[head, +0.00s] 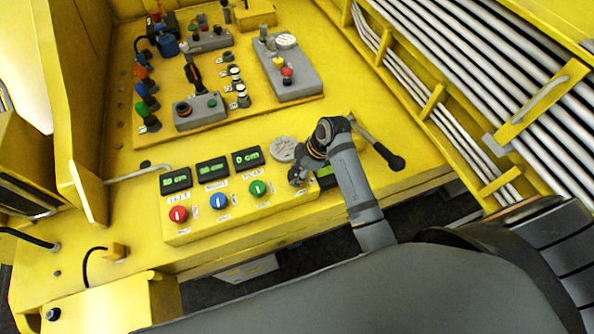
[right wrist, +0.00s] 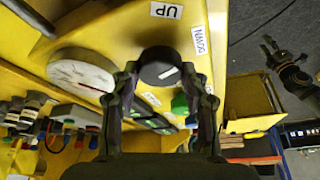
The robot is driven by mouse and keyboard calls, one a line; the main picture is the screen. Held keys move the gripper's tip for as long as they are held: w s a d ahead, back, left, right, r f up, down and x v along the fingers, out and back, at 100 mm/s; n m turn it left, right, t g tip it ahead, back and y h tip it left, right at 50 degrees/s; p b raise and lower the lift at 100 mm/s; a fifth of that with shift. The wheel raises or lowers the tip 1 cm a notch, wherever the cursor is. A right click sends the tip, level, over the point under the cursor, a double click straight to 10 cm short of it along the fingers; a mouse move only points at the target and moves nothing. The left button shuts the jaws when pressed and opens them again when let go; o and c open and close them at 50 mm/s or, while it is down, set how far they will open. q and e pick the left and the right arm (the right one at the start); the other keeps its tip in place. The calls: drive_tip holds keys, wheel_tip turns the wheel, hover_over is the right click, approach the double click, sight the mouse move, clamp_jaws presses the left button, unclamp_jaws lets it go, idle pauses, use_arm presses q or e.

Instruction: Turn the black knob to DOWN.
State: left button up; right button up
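The black knob (right wrist: 153,66) is on the yellow panel in the right wrist view, with a short white mark on its lower right part. The UP label (right wrist: 167,10) is above it, and the DOWN label (right wrist: 199,45) is to its upper right. My right gripper (right wrist: 161,76) is open, with one fingertip on either side of the knob. I cannot tell if they touch it. In the head view my right gripper (head: 299,172) is at the right end of the front control box and hides the knob. A dark gripper, seemingly my left (right wrist: 287,68), shows small at the right wrist view's right.
A round white gauge (right wrist: 82,73) is beside the knob, also seen in the head view (head: 283,149). The box has red (head: 178,214), blue (head: 218,201) and green (head: 257,188) knobs under small displays. A black-ended lever (head: 390,160) stands right of my gripper.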

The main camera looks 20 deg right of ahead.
drive_tip(key=c, duration=0.3)
drive_tip(key=m, duration=0.2)
drive_tip(key=m+t, duration=0.1)
drive_tip(key=m, duration=0.1)
drive_tip(key=shift+s+a+m+t+h, duration=0.1)
drive_tip(key=shift+m+t+h, duration=0.2)
drive_tip(key=shift+h, duration=0.1)
drive_tip(key=o, duration=1.1)
drive_tip(key=shift+o, duration=0.2)
drive_tip(key=shift+r, duration=0.1)
drive_tip(key=v, duration=1.2)
